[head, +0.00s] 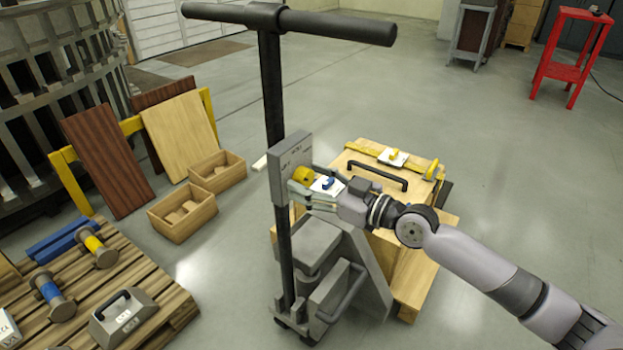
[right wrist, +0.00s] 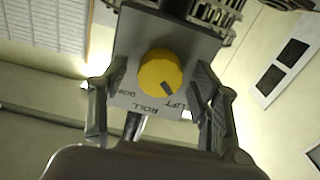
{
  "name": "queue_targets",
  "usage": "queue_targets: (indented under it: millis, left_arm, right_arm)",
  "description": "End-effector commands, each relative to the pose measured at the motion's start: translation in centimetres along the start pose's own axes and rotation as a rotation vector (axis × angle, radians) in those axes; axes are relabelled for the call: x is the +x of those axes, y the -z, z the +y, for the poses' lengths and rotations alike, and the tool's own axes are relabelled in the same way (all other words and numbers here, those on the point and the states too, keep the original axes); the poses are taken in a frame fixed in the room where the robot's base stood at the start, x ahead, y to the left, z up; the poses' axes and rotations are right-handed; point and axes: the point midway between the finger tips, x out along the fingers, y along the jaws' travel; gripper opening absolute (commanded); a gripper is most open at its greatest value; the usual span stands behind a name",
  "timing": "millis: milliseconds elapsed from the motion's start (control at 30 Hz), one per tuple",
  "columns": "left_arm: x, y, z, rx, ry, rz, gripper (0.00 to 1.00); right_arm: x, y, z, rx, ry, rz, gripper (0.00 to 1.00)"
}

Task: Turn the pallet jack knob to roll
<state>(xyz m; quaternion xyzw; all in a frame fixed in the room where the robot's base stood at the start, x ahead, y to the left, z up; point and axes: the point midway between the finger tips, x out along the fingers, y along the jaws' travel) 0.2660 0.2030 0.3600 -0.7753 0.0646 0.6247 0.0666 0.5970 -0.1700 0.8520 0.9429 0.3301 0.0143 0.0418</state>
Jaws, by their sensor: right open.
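The pallet jack has a tall dark post with a T-shaped handle (head: 290,22) and a grey plate (head: 282,160) on the post. A round yellow knob (head: 302,175) sits on the plate. In the right wrist view the knob (right wrist: 158,70) is near the middle of the plate (right wrist: 190,45), above the words DOWN, ROLL and LIFT. Its dark mark points down and right, toward LIFT. My right gripper (head: 303,192) is open at the plate; in the right wrist view its fingers (right wrist: 159,80) stand either side of the knob, with gaps. My left gripper is not in view.
A wooden crate (head: 390,160) with a black handle stands right of the post, close to my right arm. A wooden pallet (head: 150,280) with weights lies at the lower left. Wooden boxes (head: 185,212) and boards stand behind it. The floor at the back right is mostly clear.

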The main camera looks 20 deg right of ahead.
Motion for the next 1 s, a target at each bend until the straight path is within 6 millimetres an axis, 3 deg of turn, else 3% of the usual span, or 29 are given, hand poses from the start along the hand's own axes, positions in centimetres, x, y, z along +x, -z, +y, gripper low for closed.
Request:
queue_targets:
  millis: [167,900,1000]
  left_arm:
    - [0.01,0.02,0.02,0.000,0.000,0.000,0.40]
    - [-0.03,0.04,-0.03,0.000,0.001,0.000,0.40]
    - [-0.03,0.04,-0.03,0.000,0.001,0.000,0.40]
  right_arm:
    - [0.00,-0.02,-0.01,0.000,0.000,0.000,0.58]
    - [-0.02,0.00,-0.01,0.001,0.000,0.000,0.10]
    - [-0.02,-0.01,0.00,0.003,0.000,0.000,0.10]
